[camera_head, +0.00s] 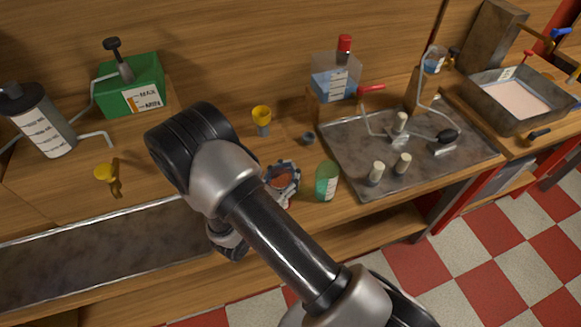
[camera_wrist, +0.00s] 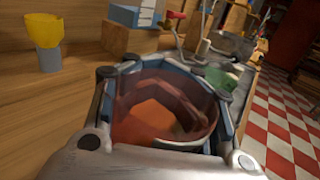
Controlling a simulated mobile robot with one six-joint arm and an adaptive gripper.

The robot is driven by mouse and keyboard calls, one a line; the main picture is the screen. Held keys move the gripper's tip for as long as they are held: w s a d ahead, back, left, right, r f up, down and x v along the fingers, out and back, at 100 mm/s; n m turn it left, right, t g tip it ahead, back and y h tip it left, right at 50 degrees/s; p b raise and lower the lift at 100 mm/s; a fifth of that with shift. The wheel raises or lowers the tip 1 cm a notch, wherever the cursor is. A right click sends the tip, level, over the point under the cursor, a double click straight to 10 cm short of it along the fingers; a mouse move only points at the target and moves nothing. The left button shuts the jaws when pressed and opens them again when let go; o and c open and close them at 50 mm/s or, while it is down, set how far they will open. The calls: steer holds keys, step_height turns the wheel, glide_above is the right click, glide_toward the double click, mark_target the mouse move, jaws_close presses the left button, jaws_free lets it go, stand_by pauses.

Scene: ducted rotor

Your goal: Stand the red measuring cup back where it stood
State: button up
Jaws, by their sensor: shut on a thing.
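The red measuring cup (camera_wrist: 165,108) fills the middle of the wrist view, seen from above into its mouth. It looks translucent, with something orange inside. My gripper (camera_wrist: 160,100) is shut around it, a finger on each side. In the head view the cup (camera_head: 281,178) shows as a reddish patch inside my gripper (camera_head: 283,182), near the bench's front edge, partly hidden by my arm. I cannot tell whether the cup's base touches the bench top.
A yellow funnel (camera_head: 262,115) on a grey base and a small dark cup (camera_head: 308,138) stand behind. A metal tray (camera_head: 350,150) with several pale pegs lies to the right.

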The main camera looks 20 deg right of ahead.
steer(key=shift+f+b, duration=0.3)
steer(key=shift+f, duration=0.5)
steer(key=shift+f+b, duration=0.5)
steer(key=shift+f, duration=0.15)
steer(key=o, duration=1.6)
steer(key=shift+r, duration=0.1)
steer(key=shift+o, duration=0.2)
